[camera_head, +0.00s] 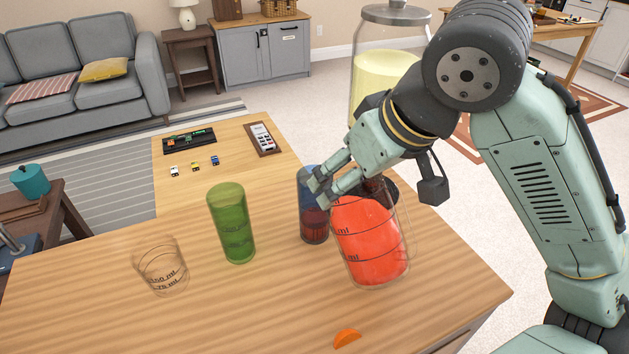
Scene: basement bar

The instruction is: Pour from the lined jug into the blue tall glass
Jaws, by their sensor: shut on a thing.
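The lined jug (368,243) is clear with dark measuring lines and holds bright orange-red liquid. It stands out at the right of the wooden table, seemingly tipped left, with the liquid lying toward its left side. My gripper (319,192) is shut on the jug near its top; the exact contact is hard to see. The blue tall glass (312,218) stands upright just left of the jug, partly hidden by my fingers. Its lower part looks dark red. Whether the jug's lip is over the glass is hidden.
A green tall glass (231,224) and a clear short glass (161,267) stand to the left. An orange wedge (347,338) lies near the front edge. A large lidded dispenser (385,65) with yellow liquid stands behind my gripper. Small toy cars (194,166) lie farther back.

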